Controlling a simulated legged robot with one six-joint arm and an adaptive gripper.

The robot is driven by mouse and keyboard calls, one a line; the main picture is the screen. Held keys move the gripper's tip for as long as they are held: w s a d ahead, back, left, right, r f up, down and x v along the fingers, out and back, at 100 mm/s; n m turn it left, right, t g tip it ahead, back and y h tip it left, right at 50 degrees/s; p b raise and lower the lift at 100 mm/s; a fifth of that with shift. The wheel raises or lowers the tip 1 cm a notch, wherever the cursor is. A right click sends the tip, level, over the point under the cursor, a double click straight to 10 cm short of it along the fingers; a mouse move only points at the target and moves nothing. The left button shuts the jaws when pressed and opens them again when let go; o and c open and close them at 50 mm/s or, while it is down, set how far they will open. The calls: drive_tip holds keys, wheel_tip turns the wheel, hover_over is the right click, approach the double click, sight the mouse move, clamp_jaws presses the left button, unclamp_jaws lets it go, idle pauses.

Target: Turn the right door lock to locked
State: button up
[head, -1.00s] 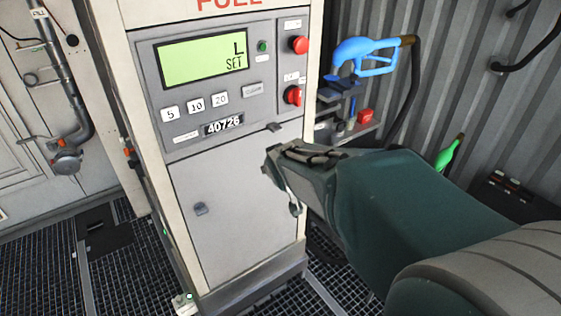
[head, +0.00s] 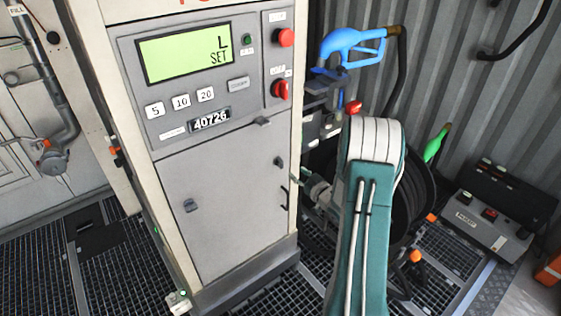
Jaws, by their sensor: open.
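The fuel pump's lower cabinet door (head: 225,215) is a grey panel, and it looks closed. The right door lock (head: 279,162) is a small dark fitting near the door's right edge; its turn position is too small to tell. The left door lock (head: 190,205) is a small grey fitting on the left side of the door. My gripper (head: 291,190) is open at the door's right edge, just below and right of the right lock, apart from it as far as I can tell. Its fingers are small and partly unclear.
Above the door are a green display (head: 186,54), numbered buttons and two red knobs (head: 280,90). A blue fuel nozzle (head: 350,45) and a dark hose reel (head: 408,200) are at the right. A grey box (head: 480,225) stands on the grated floor.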

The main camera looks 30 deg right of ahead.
sight(280, 159)
drive_tip(key=shift+t+y, duration=0.3)
drive_tip(key=w, duration=0.3)
drive_tip(key=w+f, duration=0.1)
drive_tip(key=w, duration=0.6)
drive_tip(key=shift+a+f, duration=0.15)
drive_tip(key=shift+a, duration=0.15)
clamp_jaws()
